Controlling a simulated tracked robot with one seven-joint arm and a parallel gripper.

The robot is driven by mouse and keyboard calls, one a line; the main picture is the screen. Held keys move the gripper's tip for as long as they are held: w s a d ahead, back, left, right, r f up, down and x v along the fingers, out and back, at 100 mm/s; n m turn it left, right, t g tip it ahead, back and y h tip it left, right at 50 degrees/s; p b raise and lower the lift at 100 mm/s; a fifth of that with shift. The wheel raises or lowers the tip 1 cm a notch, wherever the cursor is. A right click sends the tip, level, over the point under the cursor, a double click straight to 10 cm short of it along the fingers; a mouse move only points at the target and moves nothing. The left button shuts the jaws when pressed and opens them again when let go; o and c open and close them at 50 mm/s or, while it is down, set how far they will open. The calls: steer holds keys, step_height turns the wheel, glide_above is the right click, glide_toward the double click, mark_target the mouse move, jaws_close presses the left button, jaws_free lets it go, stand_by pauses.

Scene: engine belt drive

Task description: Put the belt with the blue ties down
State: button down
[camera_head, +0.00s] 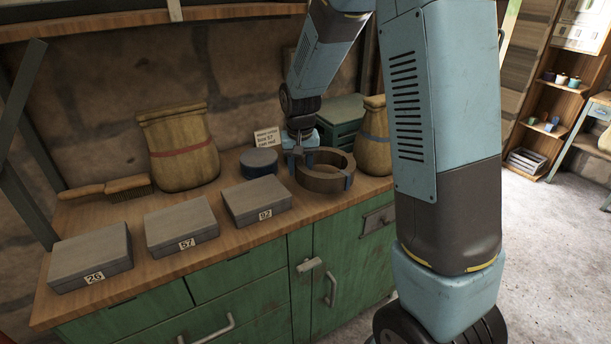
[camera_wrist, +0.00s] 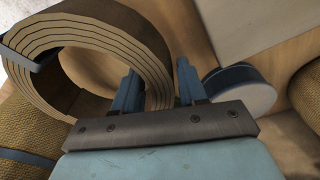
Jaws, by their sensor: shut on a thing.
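The belt is a thick brown coil (camera_head: 322,182) with blue ties (camera_head: 348,181), at the right part of the wooden bench top (camera_head: 240,230). In the wrist view the coil (camera_wrist: 150,45) fills the upper left, with one blue tie (camera_wrist: 32,52) at its left side. My gripper (camera_head: 297,158) comes down from above at the coil's left rim. In the wrist view its two blue fingers (camera_wrist: 158,82) stand on either side of the coil's wall, shut on it. The coil lies about level, at or just above the bench; I cannot tell if it touches.
A round blue tin (camera_head: 259,162) stands close left of the coil. Grey boxes numbered 26 (camera_head: 92,258), 57 (camera_head: 181,224) and 92 (camera_head: 256,199) line the front. A red-banded sack (camera_head: 183,150), a blue-banded sack (camera_head: 374,140), a sign (camera_head: 267,137) and a green case (camera_head: 342,118) stand behind.

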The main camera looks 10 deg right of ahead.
steer(key=shift+w+f, duration=0.35)
steer(key=shift+f, duration=1.65)
steer(key=c, duration=0.6)
jaws_free()
